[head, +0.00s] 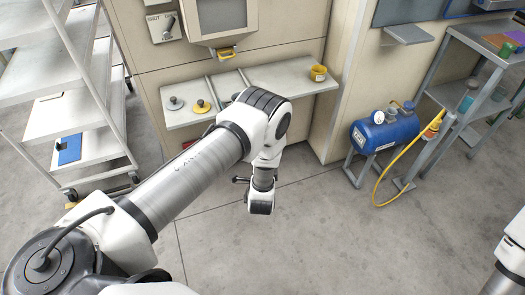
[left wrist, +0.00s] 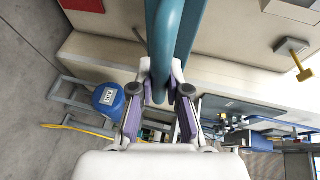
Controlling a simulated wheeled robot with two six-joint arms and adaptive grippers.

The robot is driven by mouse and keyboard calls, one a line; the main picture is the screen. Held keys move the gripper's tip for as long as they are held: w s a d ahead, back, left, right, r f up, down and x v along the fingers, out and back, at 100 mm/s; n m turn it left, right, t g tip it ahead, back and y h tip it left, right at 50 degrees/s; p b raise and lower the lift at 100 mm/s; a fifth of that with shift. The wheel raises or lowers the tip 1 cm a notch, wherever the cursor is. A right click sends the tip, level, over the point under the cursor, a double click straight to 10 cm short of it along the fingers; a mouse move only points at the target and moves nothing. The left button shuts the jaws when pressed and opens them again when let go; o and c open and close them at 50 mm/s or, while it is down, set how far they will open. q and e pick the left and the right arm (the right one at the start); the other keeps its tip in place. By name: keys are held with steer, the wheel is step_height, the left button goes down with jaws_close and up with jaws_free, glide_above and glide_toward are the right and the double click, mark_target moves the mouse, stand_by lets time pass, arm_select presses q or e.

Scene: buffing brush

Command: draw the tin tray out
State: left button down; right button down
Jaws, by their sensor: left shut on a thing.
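In the left wrist view my left gripper (left wrist: 161,84) is shut on a thick teal bar (left wrist: 163,48). The bar runs from between the fingers up past the top edge of the picture. I cannot tell whether the bar belongs to the tin tray; no tray can be made out for certain. In the head view my left wrist hangs low in front of the beige cabinet and its shelf, and the fingers and bar are hidden there. My right arm shows only at the lower right edge, with its gripper out of the picture.
A grey shelf (head: 235,98) on the cabinet carries a yellow cup (head: 318,73) and small discs. A blue tank (head: 385,132) with a yellow hose stands at right. A white wheeled rack (head: 75,112) stands at left. The floor around my wrist is clear.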

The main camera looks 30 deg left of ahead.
arm_select(q)
steer(key=c, duration=1.1)
jaws_free()
steer(key=shift+c, duration=0.2)
steer(key=v, duration=1.2)
steer(key=shift+a, duration=0.1)
